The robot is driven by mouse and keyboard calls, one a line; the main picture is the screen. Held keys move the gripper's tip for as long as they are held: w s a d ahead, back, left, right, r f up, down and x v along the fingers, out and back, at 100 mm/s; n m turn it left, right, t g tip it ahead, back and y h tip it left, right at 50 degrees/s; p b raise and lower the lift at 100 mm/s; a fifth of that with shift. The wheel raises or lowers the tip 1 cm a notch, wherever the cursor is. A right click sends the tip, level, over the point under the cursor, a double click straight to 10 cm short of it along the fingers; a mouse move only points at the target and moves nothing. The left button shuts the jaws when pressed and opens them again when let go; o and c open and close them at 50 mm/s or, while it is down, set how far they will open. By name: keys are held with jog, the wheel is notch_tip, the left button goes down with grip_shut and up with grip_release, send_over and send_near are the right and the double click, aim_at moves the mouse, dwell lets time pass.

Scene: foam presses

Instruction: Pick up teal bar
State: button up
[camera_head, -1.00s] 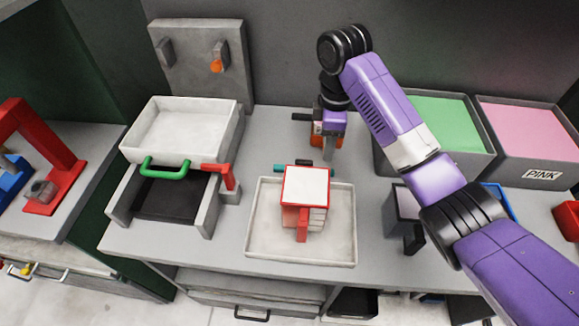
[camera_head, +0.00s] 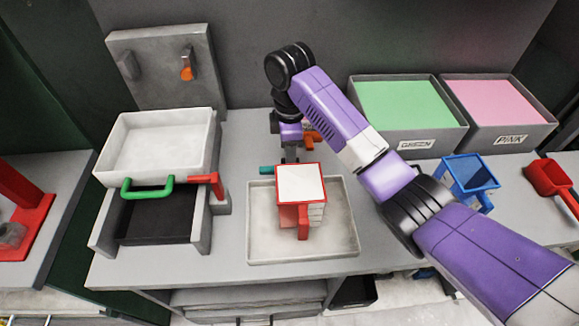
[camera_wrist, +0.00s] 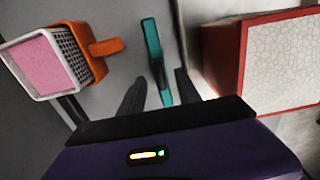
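The teal bar (camera_wrist: 152,45) lies on the grey worktop in the wrist view, long and thin, pointing away from me. Its near end reaches between the fingers of my gripper (camera_wrist: 160,80). The gripper is open, with a finger on each side of the bar and gaps showing. In the head view my gripper (camera_head: 290,157) points down behind the red-and-white box. Only a left part of the teal bar (camera_head: 267,170) shows there. I cannot tell the fingers' exact height over the bar.
The red box (camera_wrist: 240,50) with a white face stands close right of the fingers; it sits on a pale tray (camera_head: 262,235). An orange-handled box (camera_wrist: 85,60) with a pink face is at the left. A press with a green handle (camera_head: 148,190) stands left, and bins (camera_head: 415,145) right.

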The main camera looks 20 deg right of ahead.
jog(key=shift+f, duration=1.5)
jog(key=shift+c, duration=0.2)
grip_shut()
jog(key=shift+r, duration=0.15)
